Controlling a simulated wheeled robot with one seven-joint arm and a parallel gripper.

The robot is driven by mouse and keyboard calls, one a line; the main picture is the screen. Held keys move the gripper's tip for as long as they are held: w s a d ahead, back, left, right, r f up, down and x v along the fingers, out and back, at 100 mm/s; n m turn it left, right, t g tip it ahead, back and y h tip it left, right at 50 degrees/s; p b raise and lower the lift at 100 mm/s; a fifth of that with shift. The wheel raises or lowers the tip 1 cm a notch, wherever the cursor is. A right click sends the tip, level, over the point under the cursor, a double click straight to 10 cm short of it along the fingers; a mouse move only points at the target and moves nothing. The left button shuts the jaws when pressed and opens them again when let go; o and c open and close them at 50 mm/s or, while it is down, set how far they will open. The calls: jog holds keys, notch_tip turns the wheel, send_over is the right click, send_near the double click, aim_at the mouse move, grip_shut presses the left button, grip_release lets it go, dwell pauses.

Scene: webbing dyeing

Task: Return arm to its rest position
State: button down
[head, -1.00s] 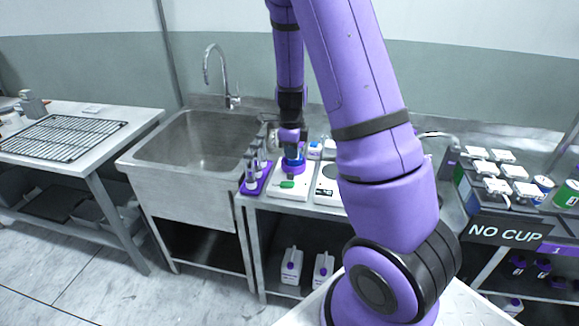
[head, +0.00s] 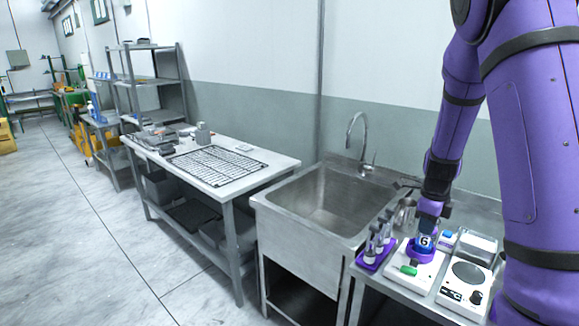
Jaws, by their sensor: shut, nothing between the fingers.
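My purple arm comes down from the upper right of the head view. My gripper (head: 430,212) is small and partly blurred at its end, pointing down over the counter beside the sink. It is shut and holds nothing. Just below it, a blue item marked with a white "G" (head: 424,241) sits in the purple ring on a white device (head: 411,269) with a green button. I cannot tell whether the fingertips touch the blue item.
A purple rack with several vials (head: 376,247) stands left of the device, and a white scale-like device (head: 465,285) stands right. The steel sink (head: 333,199) with a tall faucet is close by. Further left is a table with a wire rack (head: 215,164). The left floor is clear.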

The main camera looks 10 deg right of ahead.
jog(key=s+a+r+n+t, duration=0.1)
jog(key=s+a+r+n, duration=0.25)
jog(key=r+n, duration=0.2)
jog(key=s+a+r+n+t+y, duration=0.1)
jog(key=s+a+r+n, duration=0.1)
jog(key=a+r+n, duration=0.3)
jog(key=s+a+r+n+t, duration=0.1)
jog(key=s+a+r+n, duration=0.25)
jog(key=r, duration=0.25)
jog(key=s+a+r+n+t, duration=0.1)
jog(key=s+a+r+n, duration=0.1)
jog(key=s+r+n, duration=0.2)
jog(key=s+a+r+n+t+h, duration=0.1)
jog(key=s+a+r+n, duration=0.2)
jog(key=s+n, duration=0.7)
jog(key=shift+s+a+r, duration=0.2)
jog(key=shift+s+r, duration=0.25)
jog(key=shift+s, duration=0.05)
